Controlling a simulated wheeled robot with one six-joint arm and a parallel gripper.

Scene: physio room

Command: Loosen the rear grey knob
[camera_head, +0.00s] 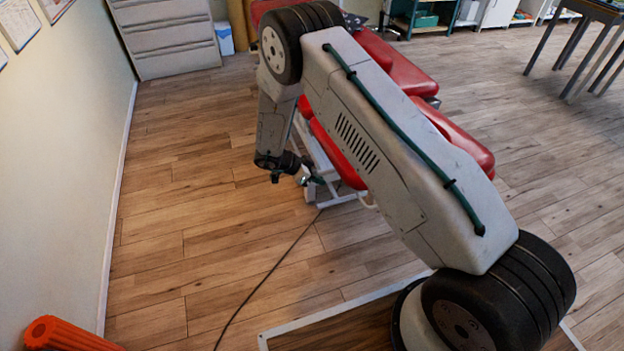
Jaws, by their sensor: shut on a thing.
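The red-padded treatment table (398,70) stands behind my arm, which covers much of it. Its white metal frame (347,197) shows low down, left of the arm. My gripper (314,181) is small in the picture, at the left side of this frame and close to the floor. It is shut at the frame, on what seems to be a grey knob. The knob is too small and too covered to make out clearly, and I cannot tell how far it is turned.
A dark cable (272,272) runs across the wooden floor. An orange foam roller (68,335) lies at the bottom left by the wall. A grey drawer cabinet (165,42) stands at the back left. A dark-legged table (594,12) stands at top right.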

